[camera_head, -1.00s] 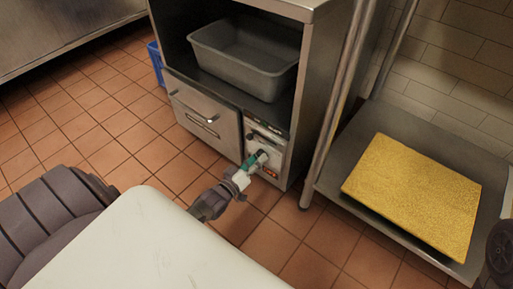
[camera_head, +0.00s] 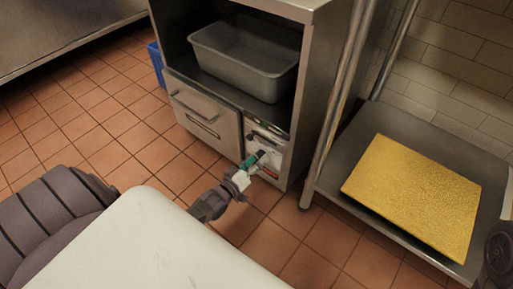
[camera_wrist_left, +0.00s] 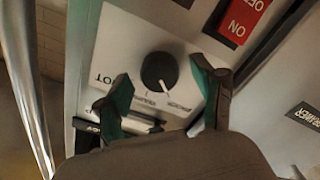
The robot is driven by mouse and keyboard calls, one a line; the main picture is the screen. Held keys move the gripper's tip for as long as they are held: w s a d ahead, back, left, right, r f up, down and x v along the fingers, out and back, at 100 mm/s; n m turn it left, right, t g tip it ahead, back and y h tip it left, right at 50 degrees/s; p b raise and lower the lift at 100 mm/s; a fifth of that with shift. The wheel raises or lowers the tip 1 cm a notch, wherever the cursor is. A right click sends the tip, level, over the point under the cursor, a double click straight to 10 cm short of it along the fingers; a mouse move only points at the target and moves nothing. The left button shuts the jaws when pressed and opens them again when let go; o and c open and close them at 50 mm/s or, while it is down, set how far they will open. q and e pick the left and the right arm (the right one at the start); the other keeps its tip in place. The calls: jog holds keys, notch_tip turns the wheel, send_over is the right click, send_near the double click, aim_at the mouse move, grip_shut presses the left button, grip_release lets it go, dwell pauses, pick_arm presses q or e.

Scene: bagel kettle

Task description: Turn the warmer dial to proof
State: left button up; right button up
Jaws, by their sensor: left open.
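The warmer dial (camera_wrist_left: 158,68) is a round black knob on a light panel of the warmer cabinet (camera_head: 297,150). Its white pointer mark faces down and slightly right in the left wrist view, towards small upside-down lettering that is hard to read. My left gripper (camera_head: 258,158) is at the control panel in the head view, its fingers hiding part of it. In the left wrist view my left gripper (camera_wrist_left: 162,85) is open, with one green-padded finger on each side of the dial. I see gaps between pads and knob; contact cannot be told.
A red ON/OFF switch (camera_wrist_left: 240,18) sits beside the dial panel. A drawer with a bar handle (camera_head: 194,106) is left of the controls, and a grey bin (camera_head: 245,50) stands in the open bay above. A steel shelf (camera_head: 330,180) with a yellow board (camera_head: 415,195) stands at right.

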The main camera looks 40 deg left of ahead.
pick_arm(q)
jog(key=s, duration=1.2)
jog(key=shift+a, duration=0.45)
